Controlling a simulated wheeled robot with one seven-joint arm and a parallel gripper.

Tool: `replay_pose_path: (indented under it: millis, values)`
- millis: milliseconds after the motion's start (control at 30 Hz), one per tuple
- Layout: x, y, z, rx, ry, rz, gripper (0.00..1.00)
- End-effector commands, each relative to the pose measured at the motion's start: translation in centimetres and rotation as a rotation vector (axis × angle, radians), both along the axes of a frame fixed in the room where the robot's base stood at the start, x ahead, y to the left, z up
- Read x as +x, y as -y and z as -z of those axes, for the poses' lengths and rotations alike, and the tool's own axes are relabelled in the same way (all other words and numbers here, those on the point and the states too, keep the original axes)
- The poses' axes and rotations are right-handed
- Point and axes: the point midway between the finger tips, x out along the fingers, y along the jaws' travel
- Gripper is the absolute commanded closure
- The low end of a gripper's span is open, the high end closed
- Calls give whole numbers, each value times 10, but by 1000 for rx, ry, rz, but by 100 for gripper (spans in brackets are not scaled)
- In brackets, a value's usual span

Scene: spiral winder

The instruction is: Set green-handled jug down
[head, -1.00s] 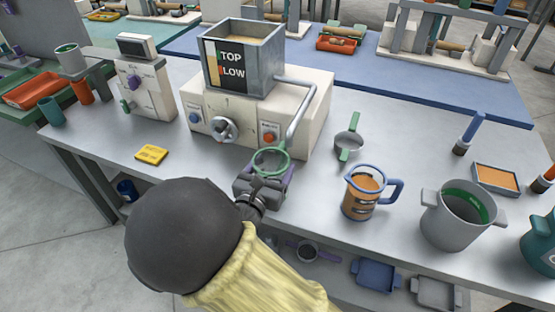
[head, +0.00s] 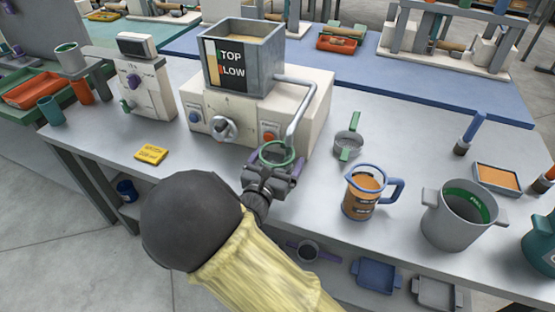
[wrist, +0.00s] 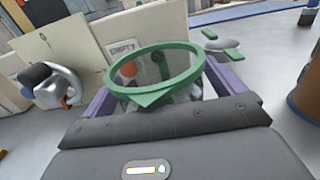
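The green-handled jug (head: 277,154) has a green ring-shaped rim with a pointed lip and a greyish body. It stands upright in front of the white machine, below the end of its bent grey pipe. It also shows in the wrist view (wrist: 155,73). My gripper (head: 273,168) has its purple fingers on both sides of the jug's body and is shut on it. The fingers also show in the wrist view (wrist: 160,100). The jug's base is hidden behind my gripper, so I cannot tell whether it touches the table.
The white machine (head: 305,95) with its hopper is close behind the jug. A small green-handled pan (head: 348,145) and a blue-handled jug (head: 362,196) stand to the right, with a grey pot (head: 455,222) beyond. A yellow block (head: 150,154) lies left. Bare table (head: 325,185) is free right of my gripper.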

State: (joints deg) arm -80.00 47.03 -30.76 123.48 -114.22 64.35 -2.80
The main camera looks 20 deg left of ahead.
Motion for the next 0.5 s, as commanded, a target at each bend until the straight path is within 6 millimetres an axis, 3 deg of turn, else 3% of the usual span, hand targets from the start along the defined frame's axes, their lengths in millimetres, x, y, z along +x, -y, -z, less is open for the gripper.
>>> replay_pose_path:
  millis: [333,500]
  values:
    - [-1,0,-4,0,0,-1,6]
    - [-22,-3,-3,1,0,-3,6]
